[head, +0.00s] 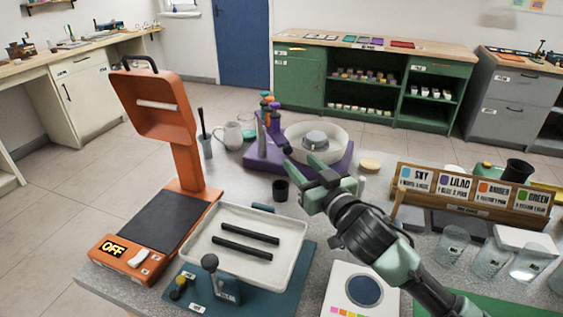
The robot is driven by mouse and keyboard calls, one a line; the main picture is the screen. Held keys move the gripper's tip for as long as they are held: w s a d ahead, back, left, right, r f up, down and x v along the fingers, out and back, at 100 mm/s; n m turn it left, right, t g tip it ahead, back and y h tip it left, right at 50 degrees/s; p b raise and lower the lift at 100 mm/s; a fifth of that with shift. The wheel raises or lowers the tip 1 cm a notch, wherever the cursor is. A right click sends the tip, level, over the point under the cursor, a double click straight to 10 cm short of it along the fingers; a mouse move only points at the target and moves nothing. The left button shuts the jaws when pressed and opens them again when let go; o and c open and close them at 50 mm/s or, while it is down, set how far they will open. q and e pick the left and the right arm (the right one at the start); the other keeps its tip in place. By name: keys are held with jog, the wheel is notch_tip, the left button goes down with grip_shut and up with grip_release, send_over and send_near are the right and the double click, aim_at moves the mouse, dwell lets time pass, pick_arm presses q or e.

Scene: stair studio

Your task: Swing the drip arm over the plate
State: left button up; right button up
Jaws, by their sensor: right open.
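A purple stand (259,151) at the centre has an upright at its left with small orange, purple and green tops. A dark rounded knob (287,149) shows beside the upright; I cannot tell for sure whether it belongs to the drip arm. A round white dish (335,152) with a grey round piece (315,140) in it sits on the stand; it may be the plate. My right gripper (303,166) is open and empty at the stand's front edge, close to the knob and in front of the dish. Contact cannot be told. My left gripper is not in view.
An orange machine (185,160) marked OFF stands at left. A white tray (230,217) with two dark bars lies in front. A small black cup (280,190) is left of my right gripper. A wooden label rack (470,206) and clear glasses (492,258) stand at right.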

aim_at(288, 151)
jog(key=shift+r+x, duration=0.2)
jog(key=shift+x, duration=0.75)
jog(key=x, duration=0.4)
jog(key=shift+p, duration=0.35)
jog(key=shift+x, duration=0.85)
jog(key=shift+c, duration=0.6)
grip_shut()
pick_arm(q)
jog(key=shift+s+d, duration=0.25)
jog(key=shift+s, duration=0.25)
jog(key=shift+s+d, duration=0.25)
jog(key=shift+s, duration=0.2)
pick_arm(e)
jog(key=shift+s+a+f, duration=0.1)
jog(key=shift+f, duration=0.05)
